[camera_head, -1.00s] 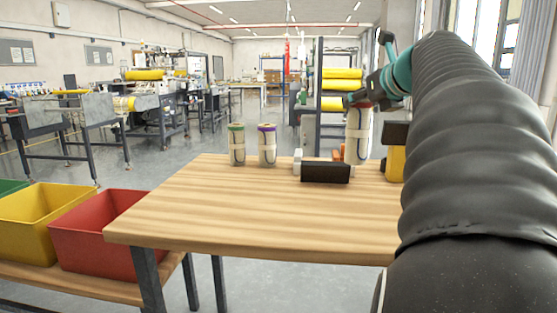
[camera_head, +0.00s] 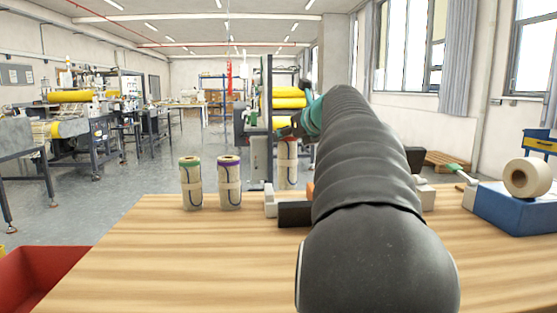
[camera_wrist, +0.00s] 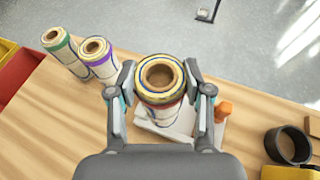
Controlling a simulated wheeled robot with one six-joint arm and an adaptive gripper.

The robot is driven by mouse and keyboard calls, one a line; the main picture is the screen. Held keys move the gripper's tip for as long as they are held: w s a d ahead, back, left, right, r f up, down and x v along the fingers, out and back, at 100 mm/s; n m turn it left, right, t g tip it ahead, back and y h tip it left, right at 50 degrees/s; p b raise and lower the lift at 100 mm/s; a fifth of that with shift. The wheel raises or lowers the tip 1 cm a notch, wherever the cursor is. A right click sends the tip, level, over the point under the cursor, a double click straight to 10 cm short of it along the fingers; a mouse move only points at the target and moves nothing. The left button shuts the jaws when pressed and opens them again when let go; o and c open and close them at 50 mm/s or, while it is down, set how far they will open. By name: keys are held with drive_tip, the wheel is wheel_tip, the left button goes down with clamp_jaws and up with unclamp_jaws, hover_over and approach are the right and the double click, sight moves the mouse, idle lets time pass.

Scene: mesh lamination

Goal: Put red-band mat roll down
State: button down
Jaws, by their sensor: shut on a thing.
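The red-band mat roll (camera_head: 289,160) stands upright in my gripper (camera_head: 291,130), at the far part of the wooden table, partly hidden by my arm. In the wrist view, my gripper (camera_wrist: 161,78) is shut with one finger on each side of the roll's (camera_wrist: 160,94) upper end. The roll's open core faces the camera and the red band shows below the rim. A pale flat piece (camera_wrist: 183,127) lies beneath it; I cannot tell whether the roll touches it. The green-band roll (camera_head: 191,184) and purple-band roll (camera_head: 229,184) stand upright to the left.
A dark block (camera_head: 294,214) and a white piece (camera_head: 270,203) sit near the held roll. An orange piece (camera_wrist: 223,108) and a black ring (camera_wrist: 288,146) lie right of it. A blue box (camera_head: 512,211) with a tape roll (camera_head: 528,177) is farther right. The table's left front (camera_head: 150,270) is clear.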

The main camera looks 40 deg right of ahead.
sight(289, 155)
drive_tip(key=shift+w+d+f+b, duration=0.15)
drive_tip(key=shift+w+d+f, duration=0.35)
drive_tip(key=shift+f, duration=0.55)
drive_tip(key=shift+w+d+f+b, duration=0.25)
drive_tip(key=shift+w+f, duration=0.35)
drive_tip(key=shift+f, duration=0.5)
drive_tip(key=shift+w+d+f+b, duration=0.1)
drive_tip(key=shift+w+d+f, duration=0.4)
drive_tip(key=shift+f, duration=0.55)
drive_tip(key=shift+a+f, duration=0.1)
drive_tip(key=shift+f, duration=0.05)
drive_tip(key=shift+c, duration=2.4)
unclamp_jaws()
drive_tip(key=shift+s+r, duration=0.2)
drive_tip(key=shift+r, duration=0.05)
drive_tip(key=v, duration=1.1)
drive_tip(key=shift+s, duration=0.2)
drive_tip(key=shift+r, duration=0.15)
